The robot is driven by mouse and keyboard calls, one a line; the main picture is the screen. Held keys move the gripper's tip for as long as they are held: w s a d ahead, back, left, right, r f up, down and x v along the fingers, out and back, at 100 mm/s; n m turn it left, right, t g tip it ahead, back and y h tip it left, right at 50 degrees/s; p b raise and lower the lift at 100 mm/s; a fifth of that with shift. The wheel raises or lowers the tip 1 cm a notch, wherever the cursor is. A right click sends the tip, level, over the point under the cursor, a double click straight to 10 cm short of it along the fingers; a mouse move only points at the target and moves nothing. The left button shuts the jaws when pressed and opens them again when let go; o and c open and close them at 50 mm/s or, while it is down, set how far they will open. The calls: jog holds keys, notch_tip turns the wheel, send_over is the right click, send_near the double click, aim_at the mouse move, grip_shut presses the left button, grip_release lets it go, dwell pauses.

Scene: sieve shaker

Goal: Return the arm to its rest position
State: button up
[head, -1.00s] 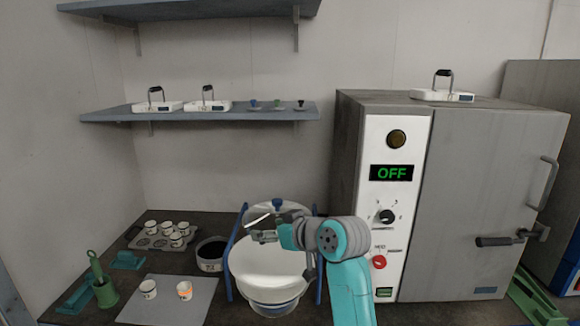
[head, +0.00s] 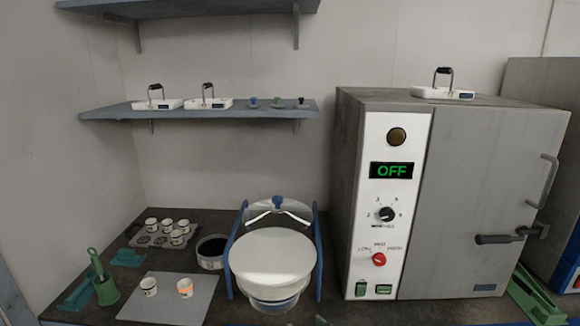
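My gripper is not in the head view now, and nearly all of my arm is out of the picture. A small dark shape shows at the bottom edge, right of the sieve shaker; I cannot tell what it is. The sieve shaker (head: 272,255) stands on the bench with a white round top between blue side posts. A clear lid part with a blue knob (head: 277,203) sits at its upper back.
A grey oven (head: 480,190) with an OFF display stands at the right, its door closed. Left of the shaker are a dark bowl (head: 211,252), a cup tray (head: 139,241), a grey mat (head: 135,302) with two cups, and a green holder (head: 106,291). A shelf (head: 100,115) hangs above.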

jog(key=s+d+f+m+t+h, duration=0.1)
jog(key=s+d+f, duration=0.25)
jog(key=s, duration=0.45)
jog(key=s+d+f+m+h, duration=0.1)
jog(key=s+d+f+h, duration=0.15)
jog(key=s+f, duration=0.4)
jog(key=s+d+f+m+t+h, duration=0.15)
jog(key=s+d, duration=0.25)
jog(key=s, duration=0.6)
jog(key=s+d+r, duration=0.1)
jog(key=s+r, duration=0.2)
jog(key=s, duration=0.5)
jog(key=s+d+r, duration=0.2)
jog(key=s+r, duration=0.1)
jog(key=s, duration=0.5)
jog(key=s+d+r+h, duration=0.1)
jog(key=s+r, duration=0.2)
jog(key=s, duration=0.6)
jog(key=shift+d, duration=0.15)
